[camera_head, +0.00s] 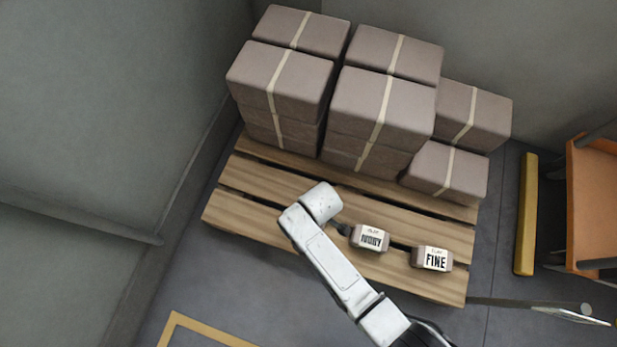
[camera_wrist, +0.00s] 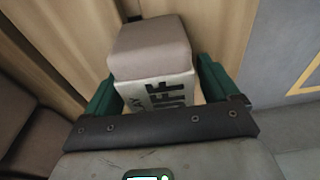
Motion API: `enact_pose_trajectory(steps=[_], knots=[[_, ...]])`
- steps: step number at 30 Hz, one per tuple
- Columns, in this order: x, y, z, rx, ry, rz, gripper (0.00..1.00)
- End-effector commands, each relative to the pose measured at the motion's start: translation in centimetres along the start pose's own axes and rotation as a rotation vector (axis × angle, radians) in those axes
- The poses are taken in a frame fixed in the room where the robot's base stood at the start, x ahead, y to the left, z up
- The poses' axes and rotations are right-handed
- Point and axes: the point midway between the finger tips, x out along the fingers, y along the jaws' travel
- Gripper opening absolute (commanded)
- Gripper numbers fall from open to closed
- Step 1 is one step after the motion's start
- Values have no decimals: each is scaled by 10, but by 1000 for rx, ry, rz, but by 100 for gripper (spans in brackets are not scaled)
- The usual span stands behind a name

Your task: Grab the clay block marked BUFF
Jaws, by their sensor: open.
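In the wrist view, a grey-brown clay block (camera_wrist: 150,48) with a pale label sits between the two green fingers of my gripper (camera_wrist: 156,70). The letters UFF show on the label, and the start of the word is hidden. My gripper is open around the block, one finger on each side. The picture does not settle whether either finger touches it. In the head view my white arm covers this block and most of my gripper.
On the wooden pallet (camera_head: 262,182) are a block whose label appears to read IVORY (camera_head: 369,238) and one marked FINE (camera_head: 432,258). Large strapped packs (camera_head: 385,105) are stacked at the back.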

Motion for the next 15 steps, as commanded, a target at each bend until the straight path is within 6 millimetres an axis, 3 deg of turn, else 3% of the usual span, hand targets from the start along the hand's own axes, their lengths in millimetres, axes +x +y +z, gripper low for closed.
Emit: enact_pose_trajectory(steps=[3, 15], knots=[[-1, 0, 0, 0, 0, 0, 87], [-1, 0, 0, 0, 0, 0, 49]])
